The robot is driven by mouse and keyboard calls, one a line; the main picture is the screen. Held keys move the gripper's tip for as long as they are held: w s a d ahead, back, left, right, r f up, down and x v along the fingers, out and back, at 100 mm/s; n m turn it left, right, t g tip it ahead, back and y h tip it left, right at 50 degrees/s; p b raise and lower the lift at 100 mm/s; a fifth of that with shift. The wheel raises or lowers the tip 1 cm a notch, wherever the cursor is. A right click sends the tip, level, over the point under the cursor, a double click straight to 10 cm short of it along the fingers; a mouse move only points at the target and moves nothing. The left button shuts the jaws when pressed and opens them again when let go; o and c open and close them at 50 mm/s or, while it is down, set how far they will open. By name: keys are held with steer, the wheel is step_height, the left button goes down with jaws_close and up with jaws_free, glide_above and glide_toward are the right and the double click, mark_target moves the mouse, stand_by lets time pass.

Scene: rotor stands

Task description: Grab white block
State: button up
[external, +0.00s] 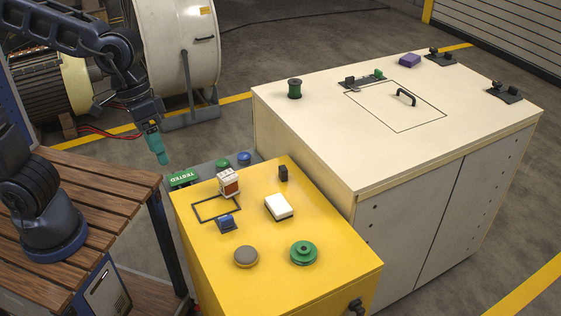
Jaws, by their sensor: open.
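The white block (279,207) lies flat on top of the yellow cabinet (210,258), right of its middle. It is a low rectangular block with a pale top and a darker lower edge. My gripper (163,160) has teal fingers and hangs pointing down, well up and to the left of the white block. It is open, and nothing shows between its fingers. The gap between the fingers is too small to make out here. The white block is fully in view and nothing touches it.
Around the block stand a red-and-white block (228,183), a small black piece (283,173), a blue holder (225,223), a grey-brown disc (246,257) and a green knob (303,253). A taller cream cabinet (310,140) rises behind on the right.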

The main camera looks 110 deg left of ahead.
steer(key=w+a+f+n, duration=0.4)
steer(key=w+a+n, duration=0.1)
steer(key=w+a, duration=0.15)
steer(key=n+h, duration=0.1)
steer(key=n, duration=1.1)
glide_toward(278, 203)
steer(key=shift+g, duration=0.4)
steer(key=w+f, duration=0.2)
steer(key=f, duration=0.1)
steer(key=shift+w+f, duration=0.1)
steer(key=shift+f, duration=0.15)
steer(key=shift+s+d+x, duration=0.15)
steer(key=shift+x, duration=1.2)
steer(key=shift+s+d+x, duration=0.15)
steer(key=shift+s+x, duration=0.05)
steer(key=shift+x, duration=1.1)
steer(key=c, duration=1.1)
